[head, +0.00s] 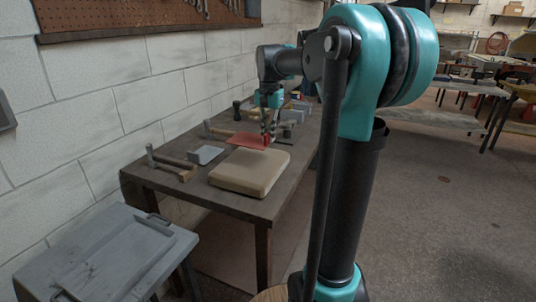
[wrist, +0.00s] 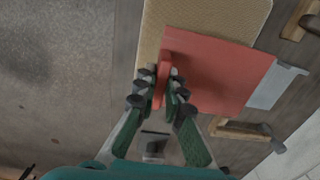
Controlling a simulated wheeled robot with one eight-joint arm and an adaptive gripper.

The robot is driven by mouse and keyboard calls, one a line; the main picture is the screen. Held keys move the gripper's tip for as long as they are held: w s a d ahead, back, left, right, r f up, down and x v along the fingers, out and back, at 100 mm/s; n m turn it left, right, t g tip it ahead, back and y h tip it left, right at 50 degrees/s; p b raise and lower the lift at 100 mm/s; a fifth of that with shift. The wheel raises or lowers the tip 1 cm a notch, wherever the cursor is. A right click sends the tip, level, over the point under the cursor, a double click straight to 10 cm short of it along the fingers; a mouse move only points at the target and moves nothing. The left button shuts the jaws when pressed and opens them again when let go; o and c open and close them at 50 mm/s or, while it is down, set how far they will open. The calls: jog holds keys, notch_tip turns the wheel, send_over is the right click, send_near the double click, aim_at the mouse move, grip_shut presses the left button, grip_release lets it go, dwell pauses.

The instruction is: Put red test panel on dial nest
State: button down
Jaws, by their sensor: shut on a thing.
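The red test panel (head: 246,140) is a thin flat sheet above the workbench in the head view. In the wrist view the panel (wrist: 218,70) has a raised red rib along its left edge. My gripper (wrist: 165,82) is shut on this rib, one finger on each side. In the head view my gripper (head: 267,137) points down at the panel's right side. A thick tan pad (head: 250,171) lies near the panel, and in the wrist view the panel overlaps the pad (wrist: 205,12). I cannot tell which thing is the dial nest.
The dark workbench (head: 230,208) stands against a white block wall. Hammers (head: 170,164) and a flat grey piece (head: 206,155) lie on its left part. Grey blocks (head: 296,111) stand at the far end. A grey cart (head: 110,262) is at the front left.

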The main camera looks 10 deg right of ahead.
jog(key=shift+f, duration=3.8)
jog(key=shift+f, duration=0.15)
jog(key=c, duration=1.6)
grip_release()
